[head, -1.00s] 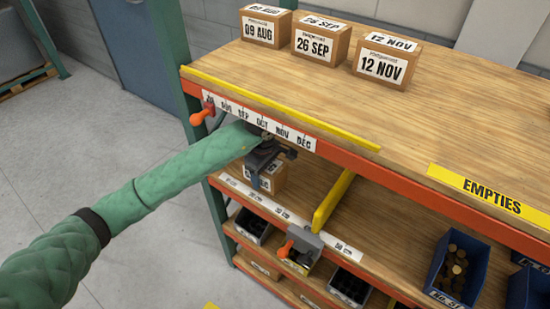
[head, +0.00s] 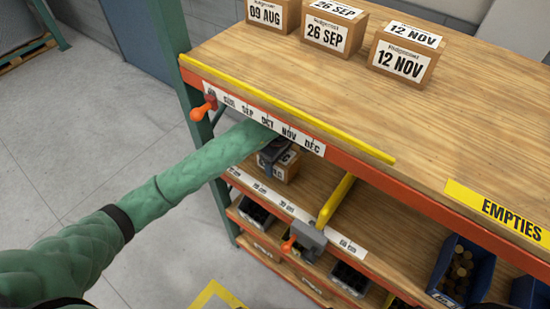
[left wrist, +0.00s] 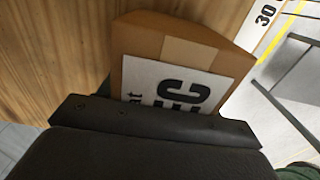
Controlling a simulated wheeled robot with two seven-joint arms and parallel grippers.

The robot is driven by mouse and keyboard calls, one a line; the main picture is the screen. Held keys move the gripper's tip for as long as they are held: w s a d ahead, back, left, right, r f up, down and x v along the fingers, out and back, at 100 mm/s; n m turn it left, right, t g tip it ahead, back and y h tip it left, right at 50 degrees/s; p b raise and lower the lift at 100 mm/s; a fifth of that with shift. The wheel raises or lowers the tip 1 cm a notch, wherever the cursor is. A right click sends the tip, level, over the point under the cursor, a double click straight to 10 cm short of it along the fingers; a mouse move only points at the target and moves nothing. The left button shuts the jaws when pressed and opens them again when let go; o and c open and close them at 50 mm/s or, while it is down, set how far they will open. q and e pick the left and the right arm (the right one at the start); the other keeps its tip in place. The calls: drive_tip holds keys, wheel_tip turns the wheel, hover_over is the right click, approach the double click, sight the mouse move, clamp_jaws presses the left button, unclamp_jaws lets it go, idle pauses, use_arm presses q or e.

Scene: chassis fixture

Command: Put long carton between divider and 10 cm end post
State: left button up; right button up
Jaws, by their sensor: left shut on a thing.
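My left gripper (head: 272,152) reaches in under the top shelf's front edge and is shut on a brown carton (head: 284,172) with a white label. In the left wrist view, the carton (left wrist: 185,45) shows tape and a label ending in "EC", behind the dark gripper (left wrist: 150,122). The carton is over the middle shelf; I cannot tell whether it touches the boards. The yellow divider (head: 335,200), with a grey clamp and orange knob at its front, stands to its right. I cannot clearly pick out the 10 cm end post. My right gripper is not in view.
The top shelf's orange beam (head: 400,188) carries a month strip (head: 267,122) and overhangs my gripper. A green upright (head: 190,75) and orange knob (head: 200,112) are at the left. A blue bin (head: 458,272) stands right of the divider. Several dated cartons (head: 404,58) stand on top.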

use_arm(q)
drive_tip(key=shift+s+r, duration=0.2)
drive_tip(key=shift+s, duration=0.05)
drive_tip(key=shift+w+f, duration=0.15)
drive_tip(key=shift+f, duration=0.05)
drive_tip(key=o, duration=1.1)
drive_tip(key=shift+o, duration=1.3)
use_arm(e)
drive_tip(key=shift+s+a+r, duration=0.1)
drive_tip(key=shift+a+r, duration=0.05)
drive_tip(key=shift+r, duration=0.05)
use_arm(q)
drive_tip(key=shift+r, duration=0.15)
